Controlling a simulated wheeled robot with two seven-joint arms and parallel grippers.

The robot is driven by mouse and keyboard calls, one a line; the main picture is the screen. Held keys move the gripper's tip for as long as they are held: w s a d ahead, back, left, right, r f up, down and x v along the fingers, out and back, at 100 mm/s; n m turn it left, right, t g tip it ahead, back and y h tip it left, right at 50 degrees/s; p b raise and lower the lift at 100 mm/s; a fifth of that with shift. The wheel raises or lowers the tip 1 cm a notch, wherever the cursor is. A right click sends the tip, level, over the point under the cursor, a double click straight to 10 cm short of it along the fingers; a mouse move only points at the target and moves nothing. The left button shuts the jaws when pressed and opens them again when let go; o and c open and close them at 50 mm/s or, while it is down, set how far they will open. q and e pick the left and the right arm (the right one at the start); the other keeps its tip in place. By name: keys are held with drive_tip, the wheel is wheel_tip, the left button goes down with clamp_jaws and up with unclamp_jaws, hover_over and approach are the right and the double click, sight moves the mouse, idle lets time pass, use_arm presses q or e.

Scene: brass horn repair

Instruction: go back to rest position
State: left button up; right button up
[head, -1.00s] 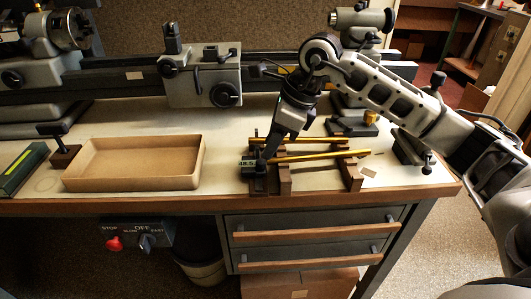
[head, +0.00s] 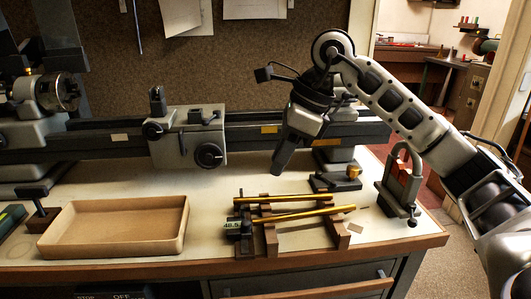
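My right gripper (head: 280,165) hangs from my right arm above the bench, pointing down and apart from everything below it. Its fingers are seen edge-on, so I cannot tell whether they are open or shut, and nothing shows hanging from them. Below it, two brass tubes (head: 305,213) lie across a brown wooden rack (head: 271,241). A small dark gauge with a lit display (head: 233,225) is at the rack's left end. My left gripper is not in view.
An empty tan tray (head: 115,250) lies left on the bench. A lathe with a grey carriage (head: 190,140) runs along the back. A small grey frame tool (head: 397,190) stands right, near my forearm.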

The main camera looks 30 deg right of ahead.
drive_tip(key=s+a+f+m+t+y, duration=0.2)
drive_tip(key=a+m+y, duration=0.5)
drive_tip(key=a+y, duration=0.3)
drive_tip(key=s+a+f+m+t+y, duration=0.1)
drive_tip(key=a+f+m+t+y, duration=0.1)
drive_tip(key=a+m+y, duration=0.75)
wheel_tip(320, 180, down, 13)
drive_tip(key=w+d+m+t+h, duration=0.1)
drive_tip(key=d+m+t+h, duration=0.2)
drive_tip(key=m+t+h, duration=1.1)
drive_tip(key=s+f+m+g+h, duration=0.5)
drive_tip(key=s+f+m+g, duration=0.5)
drive_tip(key=f+m, duration=0.3)
wheel_tip(320, 180, down, 3)
drive_tip(key=shift+s+d+f+m, duration=0.15)
drive_tip(key=shift+s+d+m, duration=0.15)
drive_tip(key=shift+s, duration=0.5)
